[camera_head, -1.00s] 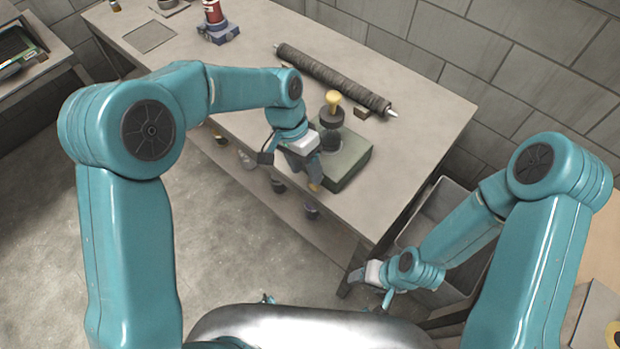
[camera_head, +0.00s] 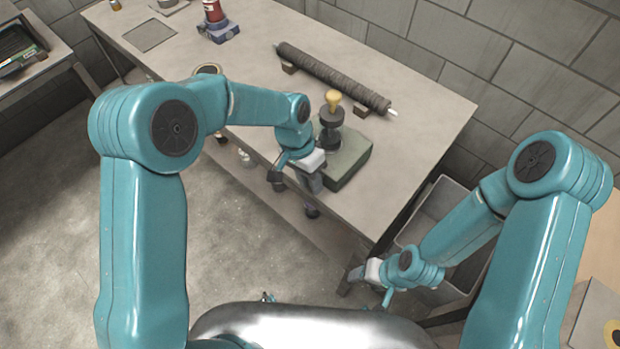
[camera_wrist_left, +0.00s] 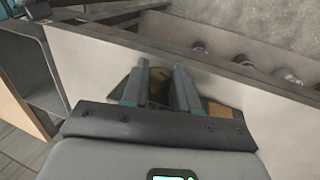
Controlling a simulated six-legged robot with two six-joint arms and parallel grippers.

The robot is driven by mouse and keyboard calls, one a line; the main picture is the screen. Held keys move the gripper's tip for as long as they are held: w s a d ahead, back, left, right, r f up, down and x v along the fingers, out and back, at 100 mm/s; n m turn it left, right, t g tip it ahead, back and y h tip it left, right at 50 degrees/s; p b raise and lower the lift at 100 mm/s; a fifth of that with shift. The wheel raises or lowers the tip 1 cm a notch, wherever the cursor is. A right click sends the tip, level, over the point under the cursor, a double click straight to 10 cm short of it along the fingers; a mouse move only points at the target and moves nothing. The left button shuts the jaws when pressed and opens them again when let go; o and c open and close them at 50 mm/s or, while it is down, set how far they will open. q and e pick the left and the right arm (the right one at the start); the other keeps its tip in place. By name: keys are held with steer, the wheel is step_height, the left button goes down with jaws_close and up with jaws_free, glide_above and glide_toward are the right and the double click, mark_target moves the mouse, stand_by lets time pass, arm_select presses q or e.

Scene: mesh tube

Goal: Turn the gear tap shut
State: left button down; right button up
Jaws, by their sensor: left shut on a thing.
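The gear tap sits on a green-grey block (camera_head: 349,163) at the table's front edge, with a dark round post (camera_head: 331,120) and a yellow knob (camera_head: 333,98) on top. My left gripper (camera_head: 312,184) is at the block's front left side and hides that part of the tap. In the left wrist view my left gripper (camera_wrist_left: 160,88) has its fingers on either side of a dark olive part, and it is shut on the tap there. A small orange-brown piece (camera_wrist_left: 222,110) shows beside the right finger. My right gripper (camera_head: 366,273) hangs low, away from the tap; its jaws are too small to read.
A dark mesh roll (camera_head: 335,78) lies on supports behind the tap. A red can on a blue base (camera_head: 217,27) stands at the back left. The table (camera_head: 410,150) is bare to the right of the block. A grey bin (camera_head: 440,205) stands by its right end.

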arm_select(q)
steer(key=y+b, duration=0.1)
steer(key=t+y+b, duration=0.1)
steer(key=t+b, duration=0.1)
steer(key=b, duration=0.1)
steer(key=shift+s+d+f+y, duration=0.2)
steer(key=shift+d+f+y, duration=0.05)
steer(key=shift+d+y, duration=0.15)
steer(key=shift+r+y, duration=0.25)
steer(key=shift+y, duration=0.05)
steer(key=c, duration=0.9)
jaws_free()
steer(key=shift+o, duration=0.2)
steer(key=shift+r, duration=0.15)
step_height(320, 180, up, 16)
steer(key=d, duration=0.1)
steer(key=shift+s+p, duration=0.3)
steer(key=shift+s, duration=0.1)
steer(key=shift+c, duration=0.3)
